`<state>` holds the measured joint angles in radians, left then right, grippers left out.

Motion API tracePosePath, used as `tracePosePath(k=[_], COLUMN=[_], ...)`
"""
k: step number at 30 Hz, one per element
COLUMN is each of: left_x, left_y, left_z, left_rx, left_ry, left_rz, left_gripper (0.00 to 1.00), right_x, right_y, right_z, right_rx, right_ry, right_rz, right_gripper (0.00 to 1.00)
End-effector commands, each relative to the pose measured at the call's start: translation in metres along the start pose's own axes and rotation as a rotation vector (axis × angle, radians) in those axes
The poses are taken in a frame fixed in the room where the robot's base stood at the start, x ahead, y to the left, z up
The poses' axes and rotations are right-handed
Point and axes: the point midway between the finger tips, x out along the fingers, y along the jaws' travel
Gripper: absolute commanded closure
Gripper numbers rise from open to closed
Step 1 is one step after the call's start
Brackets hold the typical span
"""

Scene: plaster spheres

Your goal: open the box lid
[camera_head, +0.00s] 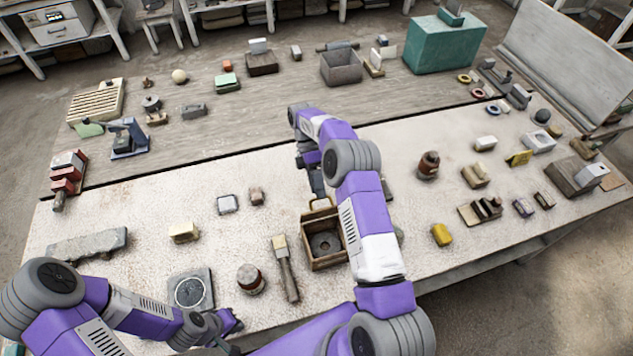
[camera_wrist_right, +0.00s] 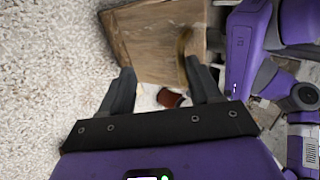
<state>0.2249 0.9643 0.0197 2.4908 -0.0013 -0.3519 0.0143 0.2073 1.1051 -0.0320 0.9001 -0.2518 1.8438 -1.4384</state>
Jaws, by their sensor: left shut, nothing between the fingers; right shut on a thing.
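The wooden box (camera_head: 308,257) stands on the pale table in the head view, its top open, with a dark round thing visible inside. Its lid (camera_head: 321,210) is raised at the far side, partly covered by my right arm. In the right wrist view the lid (camera_wrist_right: 150,40) is a brown wooden panel with a curved handle (camera_wrist_right: 184,48) near the right finger. My right gripper (camera_wrist_right: 162,80) is shut on the lid; the exact contact is hard to see. My left gripper (camera_head: 238,322) is shut and empty, low at the front of the table.
A wooden-handled brush (camera_head: 287,270), a brown jar (camera_head: 250,279) and a grey plate with a dial (camera_head: 190,290) lie left of the box. Another brown jar (camera_head: 429,165) and a yellow block (camera_head: 442,235) are to the right. The table (camera_head: 130,215) has bare room at the left.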

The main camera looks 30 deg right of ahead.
Motion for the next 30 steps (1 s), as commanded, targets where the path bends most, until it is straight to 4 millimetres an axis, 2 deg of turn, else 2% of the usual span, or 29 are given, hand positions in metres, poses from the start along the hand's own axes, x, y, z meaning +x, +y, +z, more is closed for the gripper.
tracePosePath(k=[1, 5, 6, 17, 20, 30], left_x=[0.001, 0.001, 0.001, 0.0, 0.002, 0.005], left_y=[-0.001, 0.0, 0.0, 0.0, -0.001, -0.002], left_z=[0.0, 0.0, 0.0, 0.0, 0.0, 0.0], left_rx=[0.0, 0.0, 0.0, 0.0, 0.0, 0.0], left_ry=[0.0, 0.0, 0.0, 0.0, 0.0, 0.0], left_rz=[0.0, 0.0, 0.0, 0.0, 0.0, 0.0], left_gripper=[1.0, 1.0, 1.0, 1.0, 1.0, 1.0], right_x=[0.009, 0.008, 0.008, 0.001, -0.007, -0.053], right_y=[0.009, 0.008, 0.008, 0.004, -0.004, -0.047], right_z=[0.002, 0.002, 0.001, -0.001, -0.001, 0.001], right_rx=[0.002, 0.001, 0.001, -0.003, -0.003, -0.003], right_ry=[-0.003, -0.003, -0.003, -0.001, -0.001, -0.001], right_rz=[0.007, 0.008, 0.009, 0.014, 0.016, 0.014], right_gripper=[0.58, 0.55, 0.64, 0.64, 0.64, 0.64])
